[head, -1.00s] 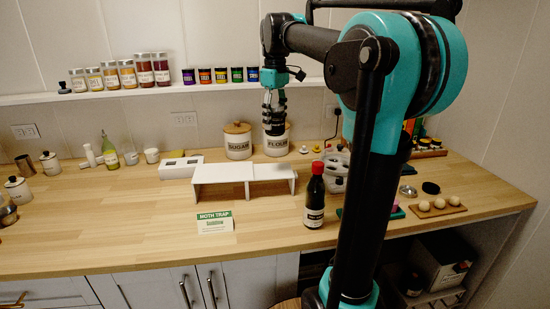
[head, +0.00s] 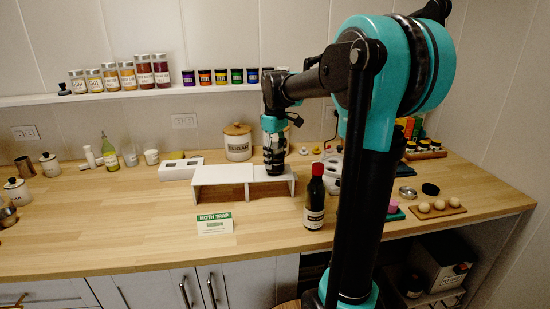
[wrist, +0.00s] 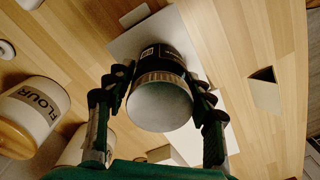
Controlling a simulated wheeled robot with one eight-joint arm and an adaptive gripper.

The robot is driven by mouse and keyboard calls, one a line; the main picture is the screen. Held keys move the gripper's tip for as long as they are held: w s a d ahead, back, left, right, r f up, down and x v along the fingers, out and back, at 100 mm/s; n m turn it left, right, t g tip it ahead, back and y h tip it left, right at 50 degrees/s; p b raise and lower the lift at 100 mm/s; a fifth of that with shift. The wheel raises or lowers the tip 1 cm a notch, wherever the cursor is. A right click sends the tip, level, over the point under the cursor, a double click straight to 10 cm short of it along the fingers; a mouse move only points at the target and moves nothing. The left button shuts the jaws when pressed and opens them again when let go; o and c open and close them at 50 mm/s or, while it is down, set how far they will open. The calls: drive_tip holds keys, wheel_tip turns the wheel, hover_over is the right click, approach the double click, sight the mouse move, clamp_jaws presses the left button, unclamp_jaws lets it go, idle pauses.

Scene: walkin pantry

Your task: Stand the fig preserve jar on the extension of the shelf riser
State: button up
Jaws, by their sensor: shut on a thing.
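The white shelf riser (head: 222,174) stands on the counter. Its extension (head: 286,184) reaches out to the right and also shows under the jar in the wrist view (wrist: 127,44). My gripper (head: 274,160) is over the extension. Its two fingers are shut on the sides of the fig preserve jar (wrist: 163,68), which has a dark label and a pale round lid (wrist: 159,106). The jar looks upright with its base at or just above the extension's top; I cannot tell whether it touches. In the head view my fingers hide much of it.
A flour canister (wrist: 32,108) and a sugar canister (head: 237,142) stand behind the riser. A dark bottle with a red cap (head: 315,198) stands at front right. A moth trap card (head: 214,223) is in front. The counter at front left is clear.

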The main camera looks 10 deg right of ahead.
drive_tip(key=shift+f, duration=0.1)
drive_tip(key=o, duration=1.5)
drive_tip(key=shift+o, duration=0.2)
wheel_tip(320, 180, up, 12)
drive_tip(key=shift+r, duration=0.15)
